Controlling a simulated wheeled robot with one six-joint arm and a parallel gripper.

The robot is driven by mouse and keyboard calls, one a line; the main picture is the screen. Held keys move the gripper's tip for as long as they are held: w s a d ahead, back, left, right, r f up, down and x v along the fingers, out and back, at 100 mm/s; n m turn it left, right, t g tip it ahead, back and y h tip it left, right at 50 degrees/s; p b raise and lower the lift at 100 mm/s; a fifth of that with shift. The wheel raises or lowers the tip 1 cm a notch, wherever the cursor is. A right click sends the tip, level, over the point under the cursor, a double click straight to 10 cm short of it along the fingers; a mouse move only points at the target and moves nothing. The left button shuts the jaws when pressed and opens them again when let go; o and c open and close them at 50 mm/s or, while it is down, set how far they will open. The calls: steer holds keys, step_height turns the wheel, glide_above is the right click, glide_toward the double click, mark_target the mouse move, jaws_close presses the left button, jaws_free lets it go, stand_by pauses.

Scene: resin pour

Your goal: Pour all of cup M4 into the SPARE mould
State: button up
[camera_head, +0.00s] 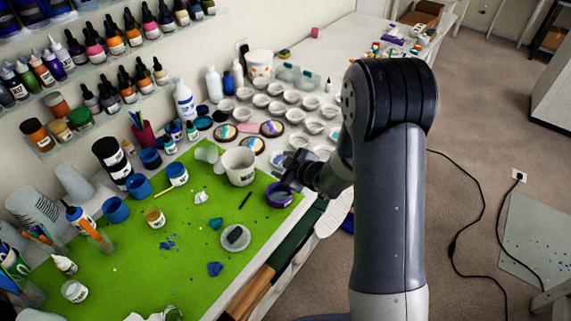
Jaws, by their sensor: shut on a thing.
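A white tub (239,167) with dark lettering stands just left of the jaws. A purple round dish (279,195) lies below them in the picture, near the mat's edge. Several small white cups or moulds (277,108) stand in rows behind. I cannot read M4 or SPARE on anything.
The green mat (190,275) holds blue cups (116,210), a clear round dish (236,237) and blue scraps. Bottles crowd its left side and the wall shelves. Round pieces with coloured fills (225,132) lie behind the tub. The mat's front middle is fairly free.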

steer(key=shift+s+a+f+n+t+h+b, duration=0.1)
steer(key=shift+a+f+n+t+h+b, duration=0.1)
steer(key=shift+n+t+h+b, duration=0.25)
steer(key=shift+f+n+b, duration=0.2)
steer(key=shift+n+b, duration=0.05)
steer(key=shift+b, duration=0.3)
steer(key=shift+f+n+t+h+b, duration=0.1)
steer(key=shift+n+t+h+b, duration=0.35)
steer(key=shift+b, duration=0.55)
steer(key=shift+n+b, duration=0.35)
steer(key=shift+b, duration=0.1)
steer(key=shift+h, duration=0.3)
steer(key=shift+s+a+f+n+t+h+b, duration=0.15)
steer(key=shift+n+t+b, duration=0.25)
steer(key=shift+b, duration=1.55)
steer(key=shift+d+f+n+t+h+b, duration=0.15)
steer(key=shift+n+t+h+b, duration=0.2)
steer(key=shift+b, duration=1.55)
steer(key=shift+s+a+f+n+t+b, duration=0.15)
steer(key=shift+f+n+t+b, duration=0.4)
steer(key=shift+b, duration=1.05)
steer(key=shift+s+a+f+n+t+h+b, duration=0.15)
steer(key=shift+n+t+h+b, duration=0.1)
steer(key=shift+n+b, duration=0.3)
steer(key=shift+w+a+f+n+t+h+b, duration=0.1)
steer(key=shift+n+t+h+b, duration=0.2)
steer(key=shift+b, duration=0.3)
